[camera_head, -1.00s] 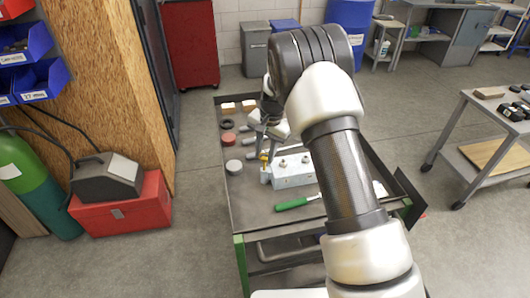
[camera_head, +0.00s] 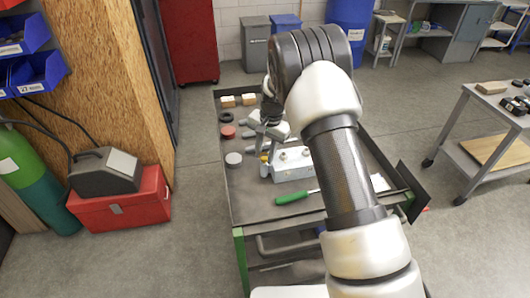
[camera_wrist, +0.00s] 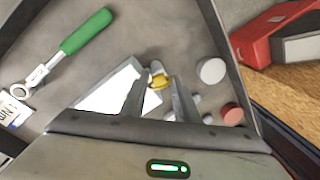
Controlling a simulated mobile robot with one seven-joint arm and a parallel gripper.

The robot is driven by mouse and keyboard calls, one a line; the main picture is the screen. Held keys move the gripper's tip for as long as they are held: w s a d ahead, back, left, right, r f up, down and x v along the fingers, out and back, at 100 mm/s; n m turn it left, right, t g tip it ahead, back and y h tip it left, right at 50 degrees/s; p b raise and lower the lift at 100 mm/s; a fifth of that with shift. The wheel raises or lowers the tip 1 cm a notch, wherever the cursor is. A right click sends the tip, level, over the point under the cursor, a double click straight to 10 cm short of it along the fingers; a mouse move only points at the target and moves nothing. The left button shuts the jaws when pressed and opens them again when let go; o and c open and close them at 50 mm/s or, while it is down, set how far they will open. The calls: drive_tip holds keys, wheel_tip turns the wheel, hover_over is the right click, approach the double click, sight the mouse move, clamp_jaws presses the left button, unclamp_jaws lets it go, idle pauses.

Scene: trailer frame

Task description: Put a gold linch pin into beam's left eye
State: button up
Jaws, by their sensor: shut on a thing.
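My gripper (camera_head: 266,148) is at the left end of the pale grey beam (camera_head: 292,166) on the cart. In the wrist view my gripper (camera_wrist: 159,84) has its two fingers around a small gold linch pin (camera_wrist: 158,79), and is shut on it. The beam (camera_wrist: 112,92) shows as a bright white block beside the left finger. In the head view the pin is a small yellow spot at the beam's left end. The eye itself is hidden, so I cannot tell whether the pin is in it.
The tray's front left is clear.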

drive_tip(key=shift+f, duration=0.2)
drive_tip(key=shift+c, duration=0.3)
drive_tip(key=o, duration=0.9)
drive_tip(key=shift+r, duration=0.1)
wheel_tip(320, 180, up, 17)
drive_tip(key=s+d, duration=0.1)
drive_tip(key=d, duration=0.1)
drive_tip(key=shift+p, duration=0.3)
drive_tip(key=shift+s, duration=0.1)
